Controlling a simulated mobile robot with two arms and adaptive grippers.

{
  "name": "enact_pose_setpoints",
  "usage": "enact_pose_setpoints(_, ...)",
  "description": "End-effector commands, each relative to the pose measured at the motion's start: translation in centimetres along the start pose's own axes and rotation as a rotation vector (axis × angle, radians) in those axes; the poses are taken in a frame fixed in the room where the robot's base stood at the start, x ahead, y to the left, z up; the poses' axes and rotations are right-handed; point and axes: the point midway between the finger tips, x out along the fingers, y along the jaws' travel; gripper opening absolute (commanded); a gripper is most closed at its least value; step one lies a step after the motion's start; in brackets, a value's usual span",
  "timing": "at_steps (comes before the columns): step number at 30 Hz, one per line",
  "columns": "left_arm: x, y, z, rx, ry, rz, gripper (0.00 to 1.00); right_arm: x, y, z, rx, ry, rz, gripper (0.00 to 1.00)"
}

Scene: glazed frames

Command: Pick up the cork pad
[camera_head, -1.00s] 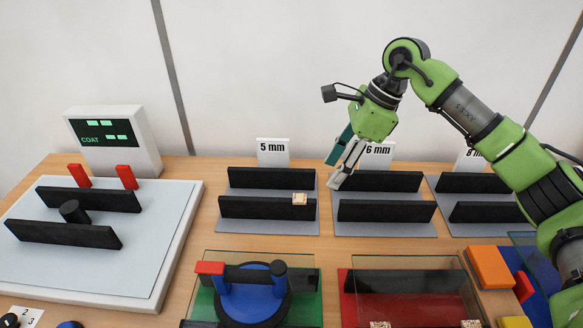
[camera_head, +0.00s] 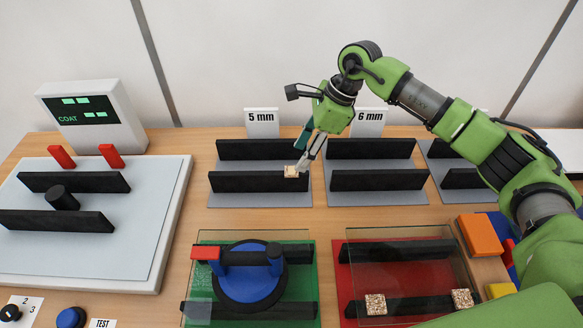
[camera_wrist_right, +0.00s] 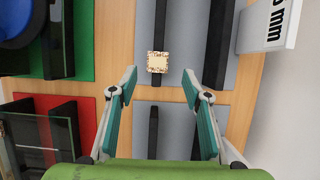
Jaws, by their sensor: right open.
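A small, square, tan cork pad (camera_head: 291,172) sits on the front black bar of the grey 5 mm rack (camera_head: 260,199), near its right end. My right gripper (camera_head: 305,163) is close to the pad in the head view, at its upper right. In the right wrist view, the cork pad (camera_wrist_right: 157,62) lies ahead of the two spread fingers of the right gripper (camera_wrist_right: 158,84), roughly centred between them and not held. The right gripper is open and empty. My left gripper is not in view.
The 6 mm rack (camera_head: 377,197) stands to the right. In front are a blue round handle tool (camera_head: 250,285) over a green base and a glass pane over a red base (camera_head: 340,260), with two speckled cork pieces (camera_head: 376,304). A coating machine (camera_head: 95,115) stands left.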

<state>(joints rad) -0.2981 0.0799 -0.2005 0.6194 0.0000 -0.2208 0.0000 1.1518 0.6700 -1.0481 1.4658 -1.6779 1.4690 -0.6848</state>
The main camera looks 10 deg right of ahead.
Motion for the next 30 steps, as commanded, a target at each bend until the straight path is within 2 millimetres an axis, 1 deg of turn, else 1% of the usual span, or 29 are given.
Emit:
enact_pose_setpoints(1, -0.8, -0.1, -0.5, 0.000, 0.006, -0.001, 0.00, 0.3, 0.2, 0.2, 0.000, 0.002, 0.005, 0.44)
enact_pose_setpoints(6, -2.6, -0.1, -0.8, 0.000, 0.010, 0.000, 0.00, 2.3, 0.5, 0.6, 0.000, 0.002, 0.005, 0.44)
enact_pose_setpoints(9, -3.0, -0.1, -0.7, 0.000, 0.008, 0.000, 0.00, 3.8, 0.4, 0.5, 0.001, 0.001, 0.004, 0.44)
enact_pose_setpoints(12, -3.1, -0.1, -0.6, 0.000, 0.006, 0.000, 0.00, 4.5, 0.4, 0.4, 0.000, 0.001, 0.002, 0.44)
enact_pose_setpoints(19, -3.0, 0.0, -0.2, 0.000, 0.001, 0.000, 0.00, 4.7, 0.3, 0.3, 0.000, 0.001, 0.000, 0.44)
enact_pose_setpoints(21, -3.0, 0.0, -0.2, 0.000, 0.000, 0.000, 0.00, 4.7, 0.3, 0.3, 0.000, 0.001, 0.001, 0.32)
enact_pose_setpoints(24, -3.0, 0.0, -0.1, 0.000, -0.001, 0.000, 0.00, 4.7, 0.3, 0.3, 0.000, 0.001, 0.001, 0.19)
enact_pose_setpoints(30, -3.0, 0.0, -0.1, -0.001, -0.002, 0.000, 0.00, 4.6, 0.3, 0.3, 0.000, 0.001, 0.001, 0.18)
